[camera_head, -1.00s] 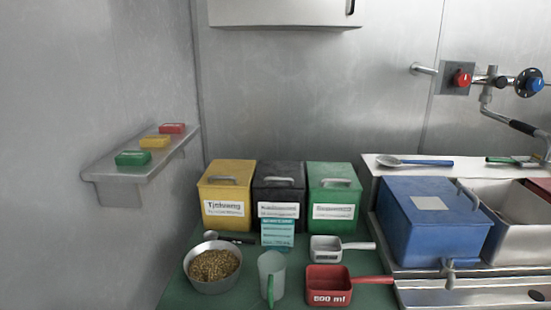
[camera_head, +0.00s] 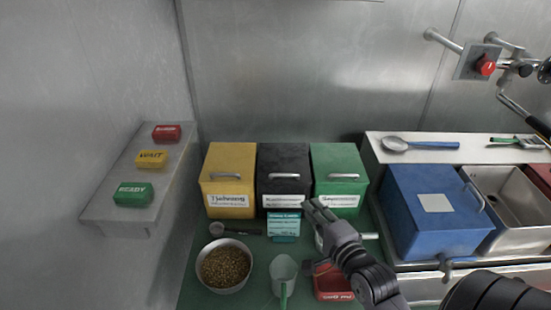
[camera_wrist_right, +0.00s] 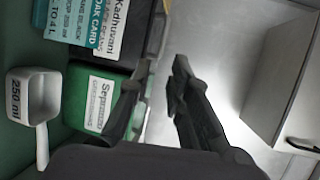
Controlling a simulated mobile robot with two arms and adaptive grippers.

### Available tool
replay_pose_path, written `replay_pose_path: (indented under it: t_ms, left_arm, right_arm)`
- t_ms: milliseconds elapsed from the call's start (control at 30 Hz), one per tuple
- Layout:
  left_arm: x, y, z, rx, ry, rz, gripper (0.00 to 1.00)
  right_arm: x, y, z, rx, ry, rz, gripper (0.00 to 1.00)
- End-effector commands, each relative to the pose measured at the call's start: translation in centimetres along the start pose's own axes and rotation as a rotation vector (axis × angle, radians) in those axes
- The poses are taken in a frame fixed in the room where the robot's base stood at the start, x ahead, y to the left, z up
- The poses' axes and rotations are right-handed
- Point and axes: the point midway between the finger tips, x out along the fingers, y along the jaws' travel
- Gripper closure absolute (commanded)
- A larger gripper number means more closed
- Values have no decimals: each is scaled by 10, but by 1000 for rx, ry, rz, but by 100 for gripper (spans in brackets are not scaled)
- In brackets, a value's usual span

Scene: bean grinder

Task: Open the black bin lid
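The black bin (camera_head: 283,160) stands between the yellow bin (camera_head: 230,160) and the green bin (camera_head: 338,160). Its lid is closed, with a grey bar handle (camera_head: 284,176) across it and a white label on its front. My right gripper (camera_head: 312,204) is in front of the black and green bins, apart from the handle as far as I can see. In the right wrist view its two fingers (camera_wrist_right: 160,80) are spread with nothing between them. That view also shows part of the black bin (camera_wrist_right: 139,22). My left gripper is not in view.
A teal card (camera_head: 284,225) stands before the black bin. A blue container (camera_head: 435,205) is at right; a shelf (camera_head: 140,190) at left.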

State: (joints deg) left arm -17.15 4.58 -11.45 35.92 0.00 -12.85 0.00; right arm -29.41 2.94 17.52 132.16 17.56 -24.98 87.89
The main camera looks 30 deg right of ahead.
Motion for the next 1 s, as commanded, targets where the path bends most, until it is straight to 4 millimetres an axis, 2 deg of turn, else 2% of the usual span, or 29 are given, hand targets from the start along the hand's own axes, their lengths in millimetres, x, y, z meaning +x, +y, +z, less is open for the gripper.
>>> replay_pose_path:
  t_ms: [133, 267, 700, 900, 1000]
  left_arm:
    - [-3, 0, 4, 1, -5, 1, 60]
    - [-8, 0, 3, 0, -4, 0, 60]
    - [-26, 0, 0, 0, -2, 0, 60]
    - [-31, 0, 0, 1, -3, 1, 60]
    - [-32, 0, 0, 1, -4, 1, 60]
  right_arm:
    - [6, -3, -1, 10, 1, -6, 82]
    - [24, -4, 0, 7, 0, -6, 82]
    - [120, -5, -1, 5, 1, -4, 82]
    - [154, -4, -1, 6, 1, -4, 82]
    - [164, -3, -1, 5, 1, -3, 82]
